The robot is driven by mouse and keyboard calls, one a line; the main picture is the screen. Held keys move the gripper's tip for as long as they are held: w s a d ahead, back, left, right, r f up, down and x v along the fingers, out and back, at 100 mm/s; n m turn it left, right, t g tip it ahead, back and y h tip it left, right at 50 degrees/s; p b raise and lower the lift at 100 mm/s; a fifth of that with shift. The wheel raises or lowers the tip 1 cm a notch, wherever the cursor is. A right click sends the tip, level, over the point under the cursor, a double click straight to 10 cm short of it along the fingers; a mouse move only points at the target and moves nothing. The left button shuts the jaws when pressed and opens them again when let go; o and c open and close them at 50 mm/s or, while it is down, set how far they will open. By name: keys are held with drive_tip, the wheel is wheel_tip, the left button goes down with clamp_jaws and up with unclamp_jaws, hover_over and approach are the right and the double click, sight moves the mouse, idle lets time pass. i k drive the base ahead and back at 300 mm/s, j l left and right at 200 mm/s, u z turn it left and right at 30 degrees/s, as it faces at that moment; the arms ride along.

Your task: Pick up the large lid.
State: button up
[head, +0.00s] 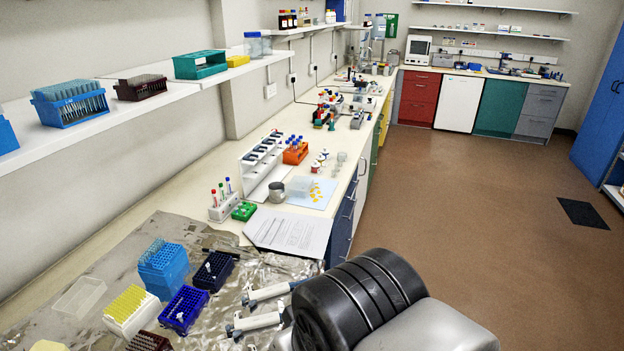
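A clear, shallow, rectangular piece that looks like the large lid (80,297) lies on the crinkled foil-like sheet at the lower left of the head view. It lies to the left of the tip boxes, and nothing rests on it. A smaller pale piece (48,346) shows at the bottom edge, partly cut off; I cannot tell whether it is another lid. My arm's thick black and grey links fill the lower middle, right of the foil. My gripper is not in view.
Near the lid stand a yellow tip box (131,309), a tall blue tip rack (163,267), a dark blue rack (184,309) and a navy rack (213,270). Two white pipettes (268,293) (254,323) lie beside my arm. A shelf (110,107) with racks overhangs the bench's left side.

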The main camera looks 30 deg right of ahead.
sight(299, 186)
drive_tip(key=i+l+u, duration=0.1)
drive_tip(key=l, duration=0.45)
drive_tip(key=i+l+u, duration=0.1)
drive_tip(key=l, duration=0.5)
drive_tip(key=i+l+u, duration=0.1)
drive_tip(key=l, duration=0.5)
drive_tip(key=i+l+u, duration=0.1)
drive_tip(key=l, duration=0.5)
drive_tip(key=i+l+u, duration=0.1)
drive_tip(key=l, duration=0.5)
drive_tip(key=i+l+u, duration=0.1)
drive_tip(key=i+l, duration=0.3)
drive_tip(key=i, duration=0.15)
drive_tip(key=i+l+u, duration=0.1)
drive_tip(key=i+l, duration=0.35)
drive_tip(key=i, duration=0.1)
